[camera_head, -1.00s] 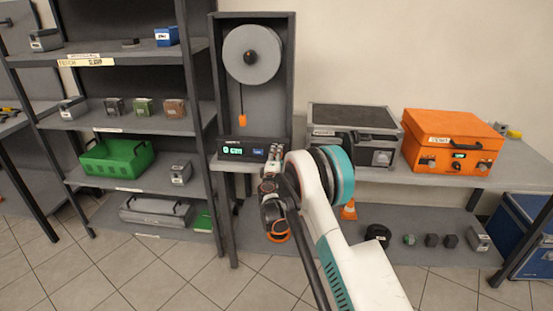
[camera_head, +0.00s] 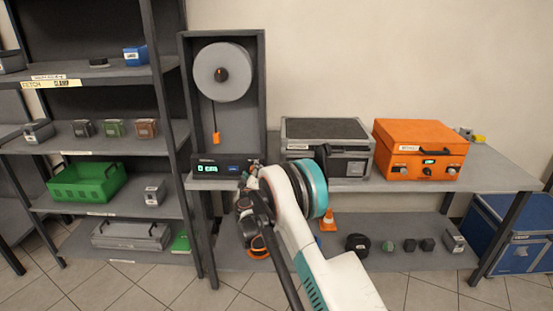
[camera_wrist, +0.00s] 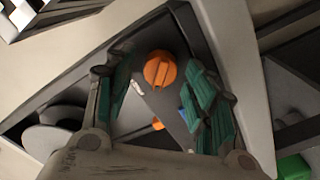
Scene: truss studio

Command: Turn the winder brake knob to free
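The winder is a tall dark grey cabinet (camera_head: 256,80) with a light grey disc (camera_head: 224,72). A cord hangs from it with an orange weight (camera_head: 216,138). A display panel (camera_head: 205,169) is at its foot. In the wrist view, a round orange knob with a raised ridge (camera_wrist: 160,70) sits on a dark panel. I take it for the brake knob; my gripper hides that part of the winder in the head view. My gripper (camera_wrist: 158,58) is open, with its teal-padded fingers apart on either side of the knob in the picture. I cannot tell whether they touch it.
A grey case (camera_head: 328,128) and an orange case (camera_head: 420,135) stand on the bench to the right. Shelves on the left hold a green crate (camera_head: 88,182) and small boxes. A small orange cone (camera_head: 328,222) and several dark items are on the lower shelf.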

